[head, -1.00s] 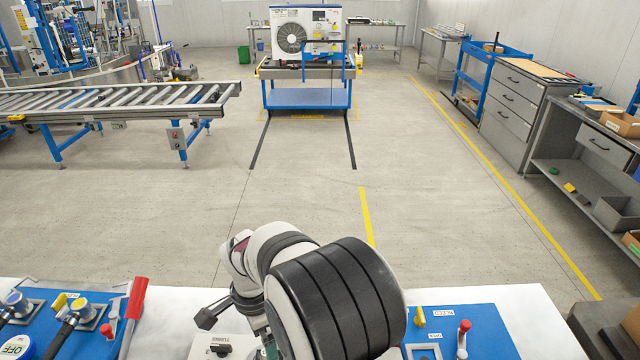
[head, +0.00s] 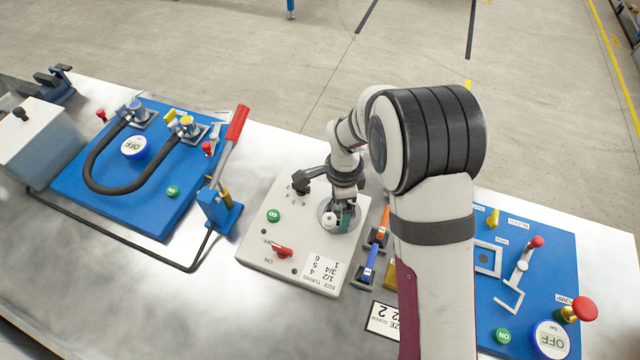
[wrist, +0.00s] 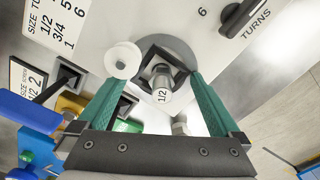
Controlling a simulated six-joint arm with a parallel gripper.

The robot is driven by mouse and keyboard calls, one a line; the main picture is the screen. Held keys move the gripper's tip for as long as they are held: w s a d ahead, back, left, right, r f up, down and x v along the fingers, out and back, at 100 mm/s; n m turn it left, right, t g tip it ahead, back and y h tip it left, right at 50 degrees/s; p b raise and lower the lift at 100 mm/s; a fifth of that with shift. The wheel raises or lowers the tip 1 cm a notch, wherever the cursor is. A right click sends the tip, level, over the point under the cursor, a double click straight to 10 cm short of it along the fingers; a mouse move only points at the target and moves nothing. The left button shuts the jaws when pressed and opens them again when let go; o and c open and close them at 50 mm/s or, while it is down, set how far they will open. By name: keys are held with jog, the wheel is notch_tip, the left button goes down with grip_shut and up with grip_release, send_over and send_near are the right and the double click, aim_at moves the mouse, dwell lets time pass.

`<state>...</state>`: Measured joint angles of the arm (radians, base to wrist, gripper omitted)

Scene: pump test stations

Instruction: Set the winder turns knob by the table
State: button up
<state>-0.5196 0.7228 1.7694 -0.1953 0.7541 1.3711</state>
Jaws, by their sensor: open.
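The winder (head: 262,235) is a white box with a green GO button, a red switch set by OFF/ON marks, and a printed size-and-turns table (head: 322,270). The table reads 1/2–4, 3/4–5, 1–6, and part of it shows in the wrist view (wrist: 62,18). The black turns knob (head: 300,186) is at the winder's far edge; it also shows in the wrist view (wrist: 245,18), beside TURNS and a 6. Its exact setting is unclear. My gripper (wrist: 163,80) is open, with teal fingers either side of a fitting marked 1/2 (wrist: 160,88) in a dark square holder. The knob is outside the fingers.
A white roller (wrist: 123,60) stands beside the left finger. Orange- and blue-handled tools (head: 368,262) lie right of the winder. A sign card (head: 382,318) is partly hidden by my arm. Blue test boards stand left (head: 125,205) and right (head: 545,255).

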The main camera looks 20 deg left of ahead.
dwell(0.8)
jog(key=r, duration=0.2)
jog(key=w+r+m+y, duration=0.1)
jog(key=r, duration=0.1)
jog(key=w+r+m, duration=0.1)
jog(key=r, duration=0.2)
jog(key=shift+a+y, duration=0.25)
jog(key=shift+y, duration=0.05)
jog(key=c, duration=0.4)
jog(key=a+r+m+y, duration=0.1)
jog(key=r, duration=0.1)
jog(key=a+r+m+y, duration=0.1)
jog(key=r, duration=0.2)
jog(key=a+r+m, duration=0.1)
jog(key=r+m, duration=0.1)
jog(key=shift+w+r+y, duration=0.25)
jog(key=shift+w+y, duration=0.05)
jog(key=shift+y, duration=0.1)
jog(key=c, duration=0.5)
jog(key=x, duration=1.5)
jog(key=shift+a+f, duration=0.2)
jog(key=shift+a, duration=0.05)
grip_shut()
